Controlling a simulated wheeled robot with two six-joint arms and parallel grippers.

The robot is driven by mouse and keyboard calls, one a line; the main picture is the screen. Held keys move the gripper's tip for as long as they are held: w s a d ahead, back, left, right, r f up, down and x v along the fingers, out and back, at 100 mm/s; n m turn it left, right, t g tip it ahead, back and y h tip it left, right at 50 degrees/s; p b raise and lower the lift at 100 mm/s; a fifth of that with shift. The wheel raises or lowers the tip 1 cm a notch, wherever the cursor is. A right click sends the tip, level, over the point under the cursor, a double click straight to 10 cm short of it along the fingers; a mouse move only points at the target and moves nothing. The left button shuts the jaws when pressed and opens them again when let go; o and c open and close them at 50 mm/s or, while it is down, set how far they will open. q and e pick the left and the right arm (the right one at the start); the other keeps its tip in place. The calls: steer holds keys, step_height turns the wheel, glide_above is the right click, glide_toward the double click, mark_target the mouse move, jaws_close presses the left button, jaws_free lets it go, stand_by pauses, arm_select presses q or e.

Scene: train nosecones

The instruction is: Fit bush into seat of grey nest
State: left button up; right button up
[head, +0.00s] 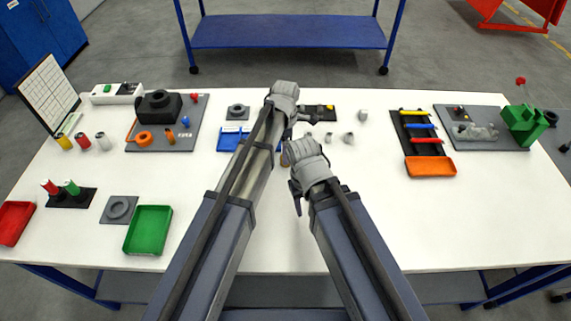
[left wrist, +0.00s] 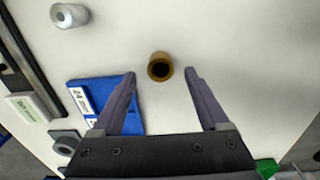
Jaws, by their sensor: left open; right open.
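A brown bush (left wrist: 160,66) stands on the white table in the left wrist view, its dark bore facing up. My left gripper (left wrist: 161,75) is open and empty, and the bush appears between and just beyond its two fingertips. In the head view the bush (head: 284,161) is mostly hidden behind my arms. A grey nest plate with a round seat (head: 237,111) lies behind the blue tray. Another grey plate with a ring-shaped seat (head: 118,208) lies at the front left. My right gripper (head: 296,198) is open and empty above the table's front middle.
The blue tray (left wrist: 96,92) lies left of the bush in the left wrist view. A green tray (head: 148,230) is at the front left. Several small grey cylinders (head: 348,138) stand right of my left gripper. The table's front right is clear.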

arm_select(q)
step_height(320, 180, down, 3)
steer(key=shift+r+b, duration=0.1)
steer(key=shift+b, duration=0.85)
arm_select(e)
step_height(320, 180, down, 3)
steer(key=shift+r, duration=0.1)
arm_select(q)
steer(key=shift+c, duration=0.3)
jaws_close()
